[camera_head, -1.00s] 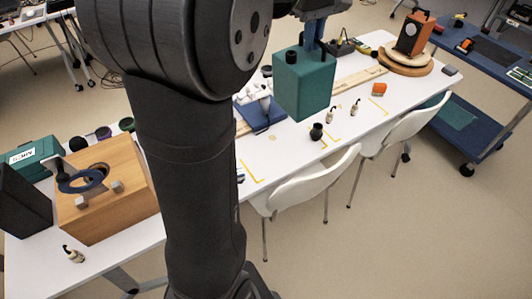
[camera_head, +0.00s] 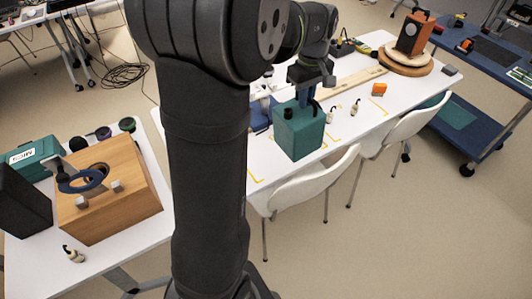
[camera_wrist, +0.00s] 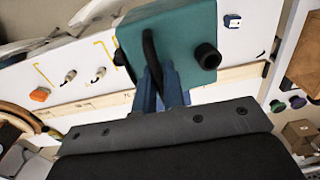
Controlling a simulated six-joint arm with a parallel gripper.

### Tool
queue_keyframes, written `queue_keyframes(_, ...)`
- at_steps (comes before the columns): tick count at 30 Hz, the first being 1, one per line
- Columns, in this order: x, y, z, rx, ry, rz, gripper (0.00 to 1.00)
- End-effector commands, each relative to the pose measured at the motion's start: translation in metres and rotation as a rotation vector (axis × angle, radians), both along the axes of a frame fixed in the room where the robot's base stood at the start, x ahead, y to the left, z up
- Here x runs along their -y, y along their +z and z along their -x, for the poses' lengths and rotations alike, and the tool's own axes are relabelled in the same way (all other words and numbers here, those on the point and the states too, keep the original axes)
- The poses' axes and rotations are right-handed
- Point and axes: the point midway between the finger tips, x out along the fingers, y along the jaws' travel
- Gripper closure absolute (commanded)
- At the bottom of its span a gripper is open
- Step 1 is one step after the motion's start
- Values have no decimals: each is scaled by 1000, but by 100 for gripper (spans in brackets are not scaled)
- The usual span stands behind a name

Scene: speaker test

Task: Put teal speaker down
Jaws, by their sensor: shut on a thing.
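The teal speaker (camera_head: 299,131) is a box with a dark knob on top. In the head view it is at the white table's (camera_head: 350,125) front edge, near the chair back. Whether it touches the table cannot be told. In the wrist view the teal speaker (camera_wrist: 172,38) fills the top middle, with a dark knob and a black handle or cable. The blue fingers (camera_wrist: 160,88) reach to it there. The speaker hides part of the table.
White chairs (camera_head: 310,180) stand along the table's front. Small bottles (camera_head: 355,107), an orange block (camera_head: 379,89) and a wooden strip (camera_head: 350,82) lie to the right. An orange speaker (camera_head: 413,35) stands on a round wooden base. A wooden box (camera_head: 110,190) is at left.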

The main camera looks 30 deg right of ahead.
Motion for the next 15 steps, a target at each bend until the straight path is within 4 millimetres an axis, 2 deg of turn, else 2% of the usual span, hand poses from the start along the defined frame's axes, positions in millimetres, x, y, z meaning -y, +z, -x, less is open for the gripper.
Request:
queue_keyframes(3,1,-11,0,1,-1,-9,100)
queue_keyframes(10,0,-15,-3,2,-3,-78,100)
queue_keyframes(15,-7,-28,-22,0,0,-80,100)
